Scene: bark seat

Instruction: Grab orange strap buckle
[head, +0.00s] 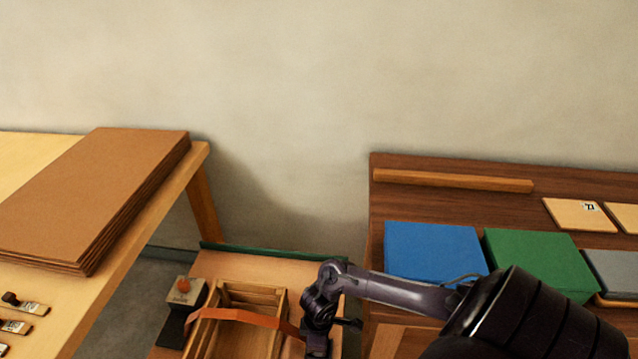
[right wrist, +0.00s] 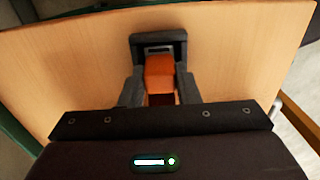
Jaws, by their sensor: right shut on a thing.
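The orange strap (head: 250,318) runs across the top of a wooden crate (head: 252,290) in the head view, from the crate's left side to my right gripper. My right gripper (head: 318,345) is at the crate's right side, low in the picture. In the right wrist view the orange strap (right wrist: 160,72) lies between the two fingers of my right gripper (right wrist: 160,85), which is shut on its buckle end. A dark buckle (right wrist: 158,48) shows just beyond the fingertips. My left gripper is not in view.
The crate stands on a low wooden surface (head: 225,265) between two tables. A small block with an orange knob (head: 183,290) is left of it. Blue (head: 433,250) and green (head: 538,262) boxes sit on the right table. Brown sheets (head: 95,200) are stacked on the left table.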

